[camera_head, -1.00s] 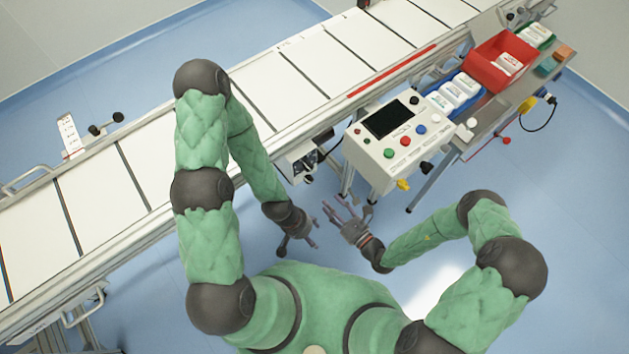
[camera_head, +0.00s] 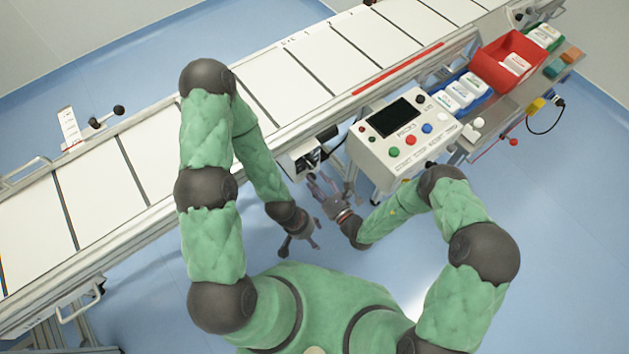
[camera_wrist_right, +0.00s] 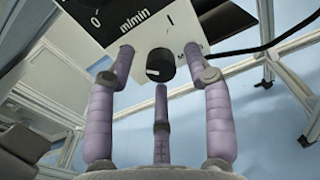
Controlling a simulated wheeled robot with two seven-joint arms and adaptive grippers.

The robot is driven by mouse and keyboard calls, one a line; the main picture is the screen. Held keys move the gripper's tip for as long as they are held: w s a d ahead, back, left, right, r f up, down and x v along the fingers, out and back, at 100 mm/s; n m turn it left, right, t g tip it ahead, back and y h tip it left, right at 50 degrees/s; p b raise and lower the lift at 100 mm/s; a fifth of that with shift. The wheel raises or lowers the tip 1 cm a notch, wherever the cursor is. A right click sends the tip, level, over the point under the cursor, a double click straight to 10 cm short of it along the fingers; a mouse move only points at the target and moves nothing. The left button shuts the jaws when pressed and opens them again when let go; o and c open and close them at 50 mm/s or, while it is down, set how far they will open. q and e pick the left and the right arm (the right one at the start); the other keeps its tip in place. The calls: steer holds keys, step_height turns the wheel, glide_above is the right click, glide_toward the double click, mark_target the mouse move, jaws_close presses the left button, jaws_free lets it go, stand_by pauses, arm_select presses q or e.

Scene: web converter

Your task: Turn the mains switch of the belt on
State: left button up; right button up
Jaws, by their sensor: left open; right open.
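The mains switch is a black rotary knob (camera_wrist_right: 160,65) on the underside-mounted belt control box (camera_wrist_right: 140,30), in the right wrist view. The box's face carries "0", "I" and a partly cut-off dial marking. My right gripper (camera_head: 319,184) is open, with its three fingers spread around the knob in the wrist view; I cannot tell whether they touch it. In the head view the box (camera_head: 308,160) sits under the near edge of the belt, just beyond my right gripper, and the knob is too small to make out. My left gripper (camera_head: 302,247) is open and empty, lower and nearer my body.
The conveyor belt (camera_head: 290,85) runs diagonally behind the box. A control panel (camera_head: 405,140) with coloured buttons stands right of my right gripper. A red bin (camera_head: 490,70) and a blue tray (camera_head: 445,105) lie beyond. A black cable (camera_wrist_right: 255,45) runs right of the knob.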

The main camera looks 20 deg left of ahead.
steer(key=shift+w+a, duration=0.3)
steer(key=shift+a, duration=0.05)
jaws_close()
